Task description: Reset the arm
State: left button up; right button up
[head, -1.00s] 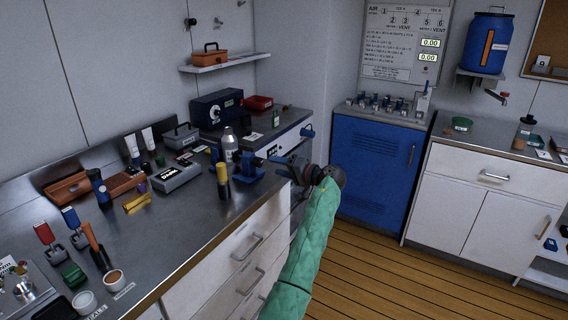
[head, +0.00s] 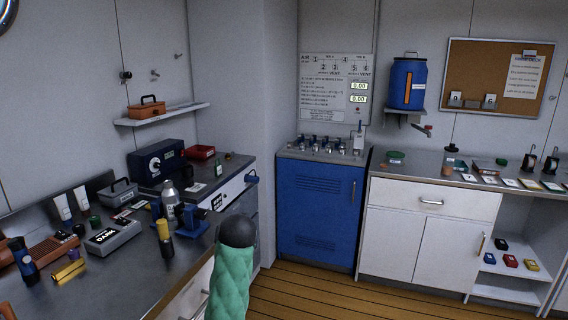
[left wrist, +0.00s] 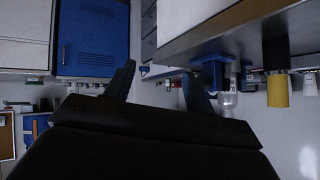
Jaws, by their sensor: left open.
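My left arm, in a green padded sleeve with a dark end, rises from the bottom of the head view beside the bench's front edge. Its gripper fingers do not show there. In the left wrist view my left gripper (left wrist: 158,88) is open, its two dark fingers spread apart with nothing between them. That view is upside down, with the bench edge at upper right and the blue cabinet (left wrist: 92,38) at upper left. My right gripper is in neither view.
The left bench (head: 125,270) holds a grey device (head: 113,236), a yellow-and-black cylinder (head: 164,240), a clear bottle (head: 170,200) and a blue clamp-like fixture (head: 193,223). The blue cabinet (head: 315,215) and white cabinets (head: 420,240) stand behind. The wooden floor (head: 340,292) between is clear.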

pick_arm(q)
jog(key=s+f+g+h, duration=0.1)
jog(key=s+f+g, duration=0.1)
jog(key=s+f, duration=0.8)
jog(key=s+f+m+g+h, duration=0.1)
jog(key=s+f+g, duration=0.2)
jog(key=s+f, duration=0.7)
jog(key=s+f+m+g+h, duration=0.1)
jog(key=s+f, duration=1)
jog(key=s, duration=1.9)
jog(key=shift+s+g+h+p, duration=0.3)
jog(key=shift+g+h, duration=0.2)
jog(key=shift+g, duration=0.3)
jog(key=shift+w+a+f, duration=0.1)
